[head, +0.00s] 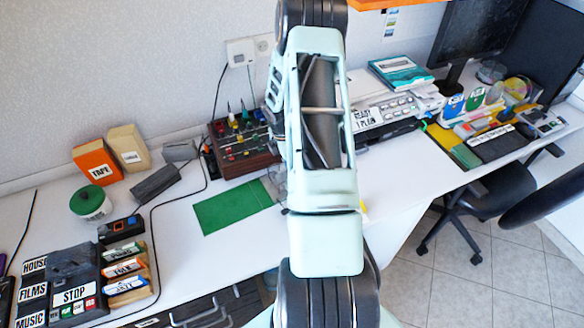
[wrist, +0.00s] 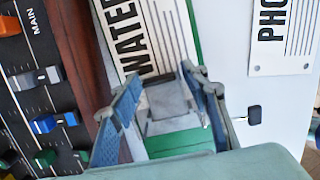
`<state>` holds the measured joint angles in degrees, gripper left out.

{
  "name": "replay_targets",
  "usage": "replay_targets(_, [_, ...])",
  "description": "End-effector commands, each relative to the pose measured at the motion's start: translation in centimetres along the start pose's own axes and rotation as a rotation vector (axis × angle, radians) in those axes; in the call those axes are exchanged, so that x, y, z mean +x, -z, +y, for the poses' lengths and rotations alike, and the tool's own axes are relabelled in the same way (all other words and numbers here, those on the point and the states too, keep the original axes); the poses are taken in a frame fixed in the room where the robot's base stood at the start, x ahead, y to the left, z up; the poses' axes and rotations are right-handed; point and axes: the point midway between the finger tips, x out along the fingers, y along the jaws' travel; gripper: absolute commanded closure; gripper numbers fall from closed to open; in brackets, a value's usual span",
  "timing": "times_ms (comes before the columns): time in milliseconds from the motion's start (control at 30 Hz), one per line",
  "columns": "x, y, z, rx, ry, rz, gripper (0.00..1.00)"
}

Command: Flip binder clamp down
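In the wrist view my gripper (wrist: 164,76) shows two blue-grey fingers standing apart, one on each side of a grey piece (wrist: 168,108). This grey piece lies at the lower end of a lined card marked WATER (wrist: 165,35), above a green surface (wrist: 178,143). It may be the binder clamp, but its shape is partly covered by the fingers. I cannot tell whether a finger touches it. In the head view my own arm hides the gripper and this spot.
A wood-sided box with sliders (wrist: 40,75) is close at the left in the wrist view. A card marked PHO (wrist: 283,35) and a small black piece (wrist: 254,115) are at the right.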

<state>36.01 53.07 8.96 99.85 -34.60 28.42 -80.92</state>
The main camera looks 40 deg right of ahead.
Motion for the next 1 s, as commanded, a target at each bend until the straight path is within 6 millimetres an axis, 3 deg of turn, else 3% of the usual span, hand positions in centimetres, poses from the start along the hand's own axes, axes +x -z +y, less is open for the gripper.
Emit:
replay_targets(333, [-0.2,0.0,0.1,0.000,-0.001,0.000,0.54])
replay_targets(467, [-1.1,0.0,0.1,0.000,-0.002,-0.001,0.54])
replay_targets(1000, [-10.7,0.0,0.1,0.001,-0.003,-0.001,0.54])
